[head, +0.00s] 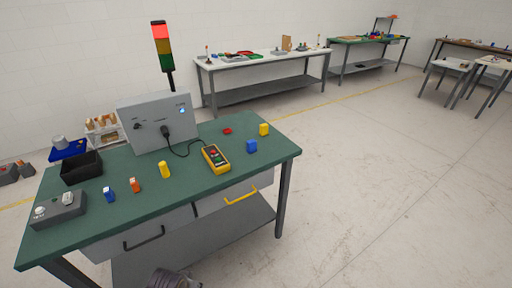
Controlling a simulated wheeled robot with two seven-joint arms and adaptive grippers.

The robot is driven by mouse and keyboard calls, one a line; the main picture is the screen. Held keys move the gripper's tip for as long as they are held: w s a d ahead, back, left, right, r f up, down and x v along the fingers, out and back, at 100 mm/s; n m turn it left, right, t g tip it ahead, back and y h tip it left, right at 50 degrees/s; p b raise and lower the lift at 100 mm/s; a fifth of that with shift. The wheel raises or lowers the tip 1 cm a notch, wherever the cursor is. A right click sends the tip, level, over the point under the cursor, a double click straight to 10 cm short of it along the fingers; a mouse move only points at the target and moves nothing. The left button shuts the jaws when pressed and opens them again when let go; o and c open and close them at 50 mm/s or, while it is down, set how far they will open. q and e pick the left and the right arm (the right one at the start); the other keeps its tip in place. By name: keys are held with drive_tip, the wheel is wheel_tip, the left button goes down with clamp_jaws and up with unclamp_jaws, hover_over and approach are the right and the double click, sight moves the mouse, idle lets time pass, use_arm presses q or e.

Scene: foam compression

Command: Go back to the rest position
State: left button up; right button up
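The green-topped workbench (216,200) stands in front of me, left of the middle of the head view. A grey control box (150,122) with a plugged-in cable stands at its back edge. The cable leads to a yellow pendant (215,159) with red and green buttons, lying on the bench. Neither of my grippers can be made out. Only a dark rounded part shows at the bottom edge, below the bench front, and I cannot tell which part it is.
Small blue, orange and yellow pieces (164,170) stand on the bench. A black bin (82,168) and a grey switch block (60,210) are at its left. A signal tower (163,52) rises behind. Open floor (390,190) lies to the right; other benches stand farther back.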

use_arm(q)
drive_tip(key=s+f+g, duration=0.1)
drive_tip(key=s+f, duration=0.3)
drive_tip(key=f, duration=0.8)
drive_tip(key=s+f, duration=0.3)
drive_tip(key=f, duration=1)
drive_tip(key=s+a+f, duration=0.2)
drive_tip(key=s+f, duration=0.5)
drive_tip(key=s, duration=0.3)
drive_tip(key=s+a+f+g, duration=0.1)
drive_tip(key=s+a+f, duration=0.1)
drive_tip(key=s+f, duration=0.6)
drive_tip(key=shift+s+a, duration=0.25)
drive_tip(key=shift+s, duration=0.65)
